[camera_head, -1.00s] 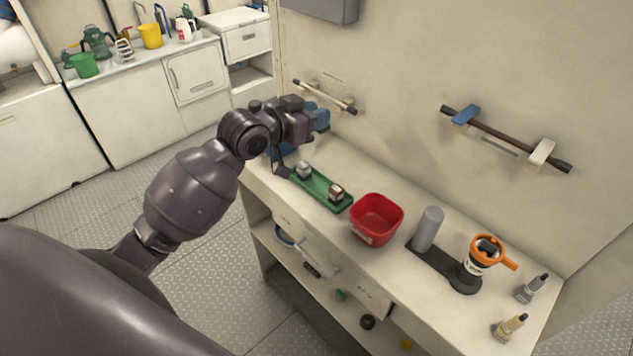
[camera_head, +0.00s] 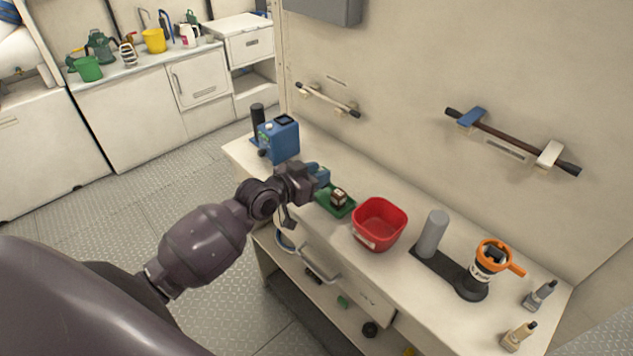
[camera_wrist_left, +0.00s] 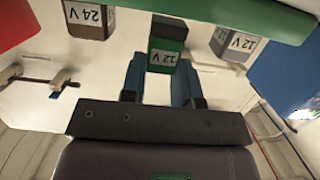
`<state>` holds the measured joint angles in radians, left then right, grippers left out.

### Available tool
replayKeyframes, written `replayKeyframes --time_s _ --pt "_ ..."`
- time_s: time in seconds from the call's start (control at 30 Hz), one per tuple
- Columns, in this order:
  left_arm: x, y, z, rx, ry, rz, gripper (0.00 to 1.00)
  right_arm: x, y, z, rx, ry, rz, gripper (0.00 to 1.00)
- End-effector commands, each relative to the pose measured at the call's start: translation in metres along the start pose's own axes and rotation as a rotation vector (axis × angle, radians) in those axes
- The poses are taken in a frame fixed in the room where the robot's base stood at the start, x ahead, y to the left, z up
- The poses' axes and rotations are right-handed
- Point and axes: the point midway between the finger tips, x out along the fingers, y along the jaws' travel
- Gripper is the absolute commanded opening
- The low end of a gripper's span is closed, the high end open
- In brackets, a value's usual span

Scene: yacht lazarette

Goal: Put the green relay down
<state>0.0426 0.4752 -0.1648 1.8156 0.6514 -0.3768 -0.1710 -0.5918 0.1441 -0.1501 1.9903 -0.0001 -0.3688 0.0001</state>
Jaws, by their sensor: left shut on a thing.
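My left gripper (camera_head: 319,175) is over the left part of the green tray (camera_head: 336,209). In the left wrist view, its blue fingers (camera_wrist_left: 165,80) are shut on the green relay (camera_wrist_left: 167,47), labelled 12 V. The green relay is hidden behind the gripper in the head view. The tray also shows in the wrist view (camera_wrist_left: 215,14). A brown relay (camera_head: 338,197), labelled 24 V in the wrist view (camera_wrist_left: 88,20), and a grey 12 V relay (camera_wrist_left: 234,44) flank the green one. I cannot tell whether the green relay touches the tray. My right gripper is out of view.
A red bin (camera_head: 379,224) stands just right of the tray. A blue device (camera_head: 279,139) stands at the bench's far left end. Further right are a grey cylinder (camera_head: 431,234) on a dark base and an orange-handled item (camera_head: 492,259). Wall rails run behind.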

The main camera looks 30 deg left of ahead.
Motion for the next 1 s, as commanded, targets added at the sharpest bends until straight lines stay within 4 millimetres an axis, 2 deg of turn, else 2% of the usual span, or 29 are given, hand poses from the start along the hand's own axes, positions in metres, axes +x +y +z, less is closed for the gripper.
replayKeyframes --time_s 0.03,0.13,0.53,0.57,0.7,1.0 --pt "0.002 0.0 0.01 -0.001 -0.003 0.0 0.06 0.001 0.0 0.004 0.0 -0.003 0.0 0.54" --pt "0.004 0.0 0.021 0.0 -0.002 0.0 0.06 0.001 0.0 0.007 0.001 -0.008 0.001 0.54" --pt "0.005 0.0 0.026 0.001 -0.001 0.0 0.06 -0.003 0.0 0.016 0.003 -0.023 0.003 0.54" --pt "0.005 0.0 0.026 0.001 -0.001 0.0 0.32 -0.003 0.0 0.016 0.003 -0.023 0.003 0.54" --pt "0.005 0.0 0.025 0.0 -0.001 0.0 0.53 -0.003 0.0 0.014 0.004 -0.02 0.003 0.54" --pt "0.005 0.0 0.024 0.0 0.0 0.0 0.54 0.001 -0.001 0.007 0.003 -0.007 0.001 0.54"
